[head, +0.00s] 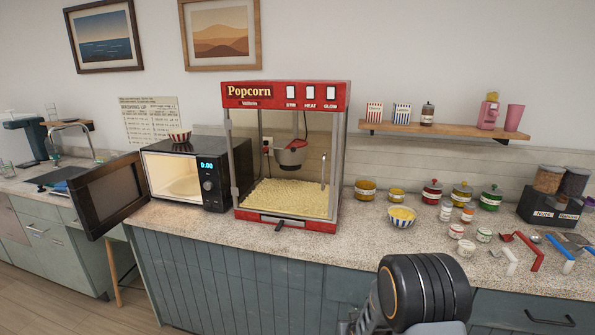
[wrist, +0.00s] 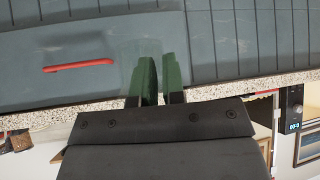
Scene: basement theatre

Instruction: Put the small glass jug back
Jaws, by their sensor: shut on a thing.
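My gripper (wrist: 160,82) shows in the wrist view, its two green fingers close together with a narrow gap. A faint, clear shape, paler than the cabinet behind it, stands just beyond the fingertips; it looks like the small glass jug (wrist: 150,38), held between them. Its outline is hard to make out. In the head view my arm is low at the right centre, in front of the counter, and neither the fingers nor the jug can be seen there.
The counter (head: 330,246) carries a popcorn machine (head: 290,92), an open microwave (head: 208,186) with its door (head: 105,195) swung out, jars, a striped bowl (head: 402,218) and scoops. A wall shelf (head: 440,130) holds cups. A red bar (wrist: 78,66) lies across the cabinet front in the wrist view.

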